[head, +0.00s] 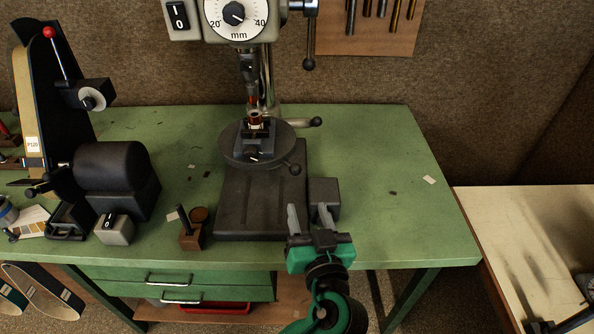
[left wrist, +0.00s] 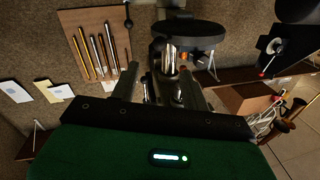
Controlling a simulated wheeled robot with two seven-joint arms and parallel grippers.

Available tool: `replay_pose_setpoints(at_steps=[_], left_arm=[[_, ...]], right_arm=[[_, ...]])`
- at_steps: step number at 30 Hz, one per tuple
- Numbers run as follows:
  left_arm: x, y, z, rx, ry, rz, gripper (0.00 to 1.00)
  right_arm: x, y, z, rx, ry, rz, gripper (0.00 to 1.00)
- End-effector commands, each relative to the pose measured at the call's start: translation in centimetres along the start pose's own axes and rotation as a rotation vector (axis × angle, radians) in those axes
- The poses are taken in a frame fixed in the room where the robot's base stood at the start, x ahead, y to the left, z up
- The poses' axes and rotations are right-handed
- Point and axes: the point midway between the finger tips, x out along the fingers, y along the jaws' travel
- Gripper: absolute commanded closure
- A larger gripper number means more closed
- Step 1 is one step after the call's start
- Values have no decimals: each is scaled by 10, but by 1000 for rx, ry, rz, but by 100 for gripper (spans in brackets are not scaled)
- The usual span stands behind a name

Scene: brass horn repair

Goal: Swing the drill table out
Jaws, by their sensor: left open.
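The round drill table (head: 235,156) sits under the drill chuck in the head view, over the dark base plate (head: 245,205). A small vise (head: 256,142) with a brass piece stands on it. One ball-ended lever (head: 308,123) sticks out to the right behind the table, and another ball knob (head: 295,169) sits at its front right. My left gripper (head: 310,217) is open and empty in front of the table, near the bench's front edge, apart from the knobs. Its two fingers also show open in the left wrist view (left wrist: 160,88). My right gripper is out of view.
A belt sander (head: 110,170) stands at the left of the green bench (head: 380,170). A small block with a peg (head: 190,235) sits left of the base plate. The bench right of the drill is mostly clear. A pale table (head: 530,235) is at the right.

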Motion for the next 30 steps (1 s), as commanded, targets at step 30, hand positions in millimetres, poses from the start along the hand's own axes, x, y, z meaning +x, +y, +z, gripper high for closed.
replay_pose_setpoints(at_steps=[30], left_arm=[[113,0,1,3,-3,1,60]], right_arm=[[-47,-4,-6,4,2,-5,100]])
